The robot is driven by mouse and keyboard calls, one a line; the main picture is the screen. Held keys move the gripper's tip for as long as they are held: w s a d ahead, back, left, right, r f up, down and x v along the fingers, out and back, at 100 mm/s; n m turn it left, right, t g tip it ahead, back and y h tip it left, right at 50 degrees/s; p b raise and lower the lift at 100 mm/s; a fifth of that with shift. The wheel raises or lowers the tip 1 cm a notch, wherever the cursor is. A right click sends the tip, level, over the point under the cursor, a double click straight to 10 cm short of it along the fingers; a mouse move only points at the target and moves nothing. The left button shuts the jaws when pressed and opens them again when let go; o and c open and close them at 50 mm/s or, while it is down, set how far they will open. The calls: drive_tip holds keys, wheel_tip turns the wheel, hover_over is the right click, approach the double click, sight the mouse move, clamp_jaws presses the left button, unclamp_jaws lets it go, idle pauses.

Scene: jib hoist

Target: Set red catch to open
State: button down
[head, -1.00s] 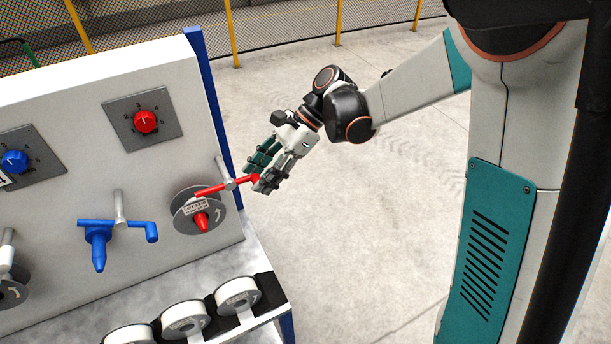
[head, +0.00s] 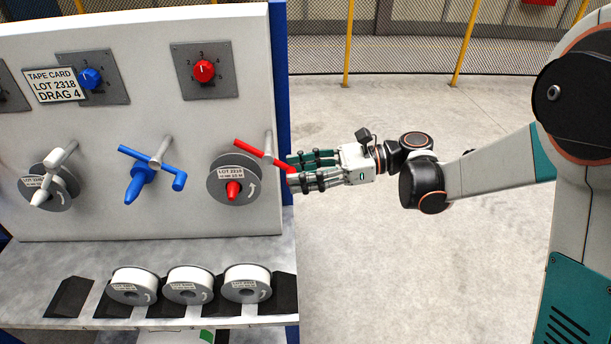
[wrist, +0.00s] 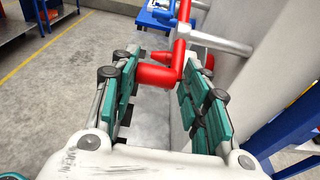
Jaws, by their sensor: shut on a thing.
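The red catch (head: 250,150) is a red lever on a grey post at the right of the upright panel, in front of a grey reel (head: 215,185) with a red cone (head: 233,190). In the head view it slopes from upper left to lower right. My gripper (head: 290,170) reaches in from the right, shut on the catch's right end. The wrist view shows the red handle (wrist: 158,77) between the green-padded fingers (wrist: 165,85). The fingers partly hide that end in the head view.
A blue catch (head: 143,158) and a white catch (head: 47,182) stand to the left. A red dial (head: 204,71) and a blue dial (head: 90,79) are above. Several white reels sit on the shelf (head: 215,315) below. The floor (head: 390,270) right of the panel is clear.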

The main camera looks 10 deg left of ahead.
drive_tip(key=shift+s+f, duration=0.2)
drive_tip(key=c, duration=1.3)
unclamp_jaws()
drive_tip(key=shift+o, duration=1.3)
drive_tip(key=shift+s+d+r, duration=0.1)
drive_tip(key=shift+s+r, duration=0.05)
drive_tip(key=v, duration=1.2)
